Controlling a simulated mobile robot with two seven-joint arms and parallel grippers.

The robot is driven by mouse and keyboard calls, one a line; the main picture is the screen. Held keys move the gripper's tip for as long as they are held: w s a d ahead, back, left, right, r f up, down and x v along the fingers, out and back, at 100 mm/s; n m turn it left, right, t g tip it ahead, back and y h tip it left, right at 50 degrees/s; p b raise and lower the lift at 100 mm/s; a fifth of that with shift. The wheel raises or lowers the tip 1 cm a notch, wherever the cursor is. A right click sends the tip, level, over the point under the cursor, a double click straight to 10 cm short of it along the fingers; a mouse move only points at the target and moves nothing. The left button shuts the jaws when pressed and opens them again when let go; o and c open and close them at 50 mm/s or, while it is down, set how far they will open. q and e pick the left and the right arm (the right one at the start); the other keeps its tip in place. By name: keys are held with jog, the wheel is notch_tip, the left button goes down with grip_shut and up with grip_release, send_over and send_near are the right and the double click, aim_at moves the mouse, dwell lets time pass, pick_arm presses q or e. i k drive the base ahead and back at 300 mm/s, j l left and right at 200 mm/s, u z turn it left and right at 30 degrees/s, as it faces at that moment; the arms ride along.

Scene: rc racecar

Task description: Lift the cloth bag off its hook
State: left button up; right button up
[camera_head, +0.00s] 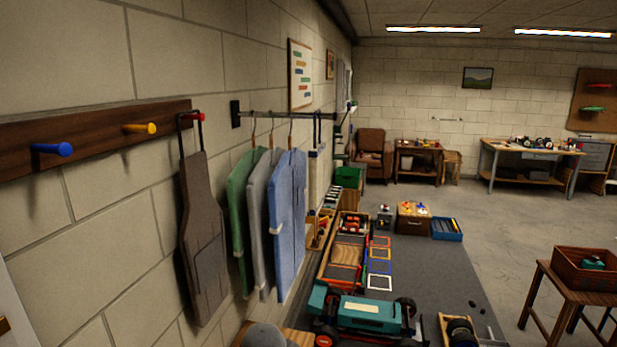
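A grey-brown cloth bag (203,240) hangs flat along the left wall by dark straps. Its straps loop over the red hook (197,117) at the right end of a dark wooden peg board (90,138). The same board carries a blue hook (53,149) and a yellow hook (140,128), both empty. Neither of my grippers shows in the head view, so I cannot see what they are doing.
Green, grey and blue garments (287,210) hang from a rail (285,115) just right of the bag. A teal toy car (365,314) stands low at the bottom centre. A small table with a wooden crate (585,270) stands at right. Grey floor lies open beyond.

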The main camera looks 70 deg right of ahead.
aim_at(315, 156)
jog(key=z, duration=2.45)
jog(key=k, duration=0.55)
jog(key=k+u, duration=0.1)
jog(key=u, duration=1.25)
jog(key=l+u, duration=0.1)
jog(key=u, duration=0.35)
jog(key=l+u, duration=0.1)
jog(key=u, duration=0.35)
jog(key=l+u, duration=0.15)
jog(key=u, duration=0.3)
jog(key=k+l, duration=0.1)
jog(key=l, duration=0.45)
jog(key=k+l, duration=0.1)
jog(key=l, duration=0.95)
jog(key=k+l, duration=0.15)
jog(key=l, duration=0.4)
jog(key=k+l, duration=0.1)
jog(key=l, duration=0.4)
jog(key=k+l, duration=0.1)
jog(key=l, duration=0.45)
